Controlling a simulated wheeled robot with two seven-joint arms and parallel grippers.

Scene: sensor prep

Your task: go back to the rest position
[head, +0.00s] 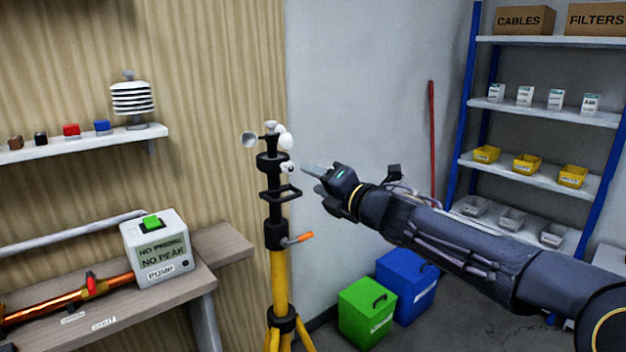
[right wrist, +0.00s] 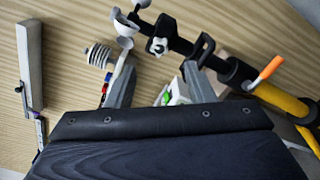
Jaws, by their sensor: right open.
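My right gripper (head: 318,180) reaches in from the right in the head view, just right of the upper part of the yellow and black tripod mast (head: 278,270). Its fingers are apart with nothing seen between them; both fingers also show in the right wrist view (right wrist: 162,88). A cup-type wind sensor (head: 270,135) sits on top of the mast. A small white knob (head: 288,167) is on the mast close to the fingertips, with a gap seen in the head view. The knob also shows in the right wrist view (right wrist: 158,46). My left gripper is not in view.
An orange lever (head: 300,238) sticks out from the mast. A workbench (head: 225,243) holds a pump box (head: 157,250) at left. A wall shelf (head: 85,140) carries a white louvred sensor (head: 132,98). Green (head: 367,313) and blue (head: 407,285) boxes stand on the floor; a rack (head: 540,110) is behind.

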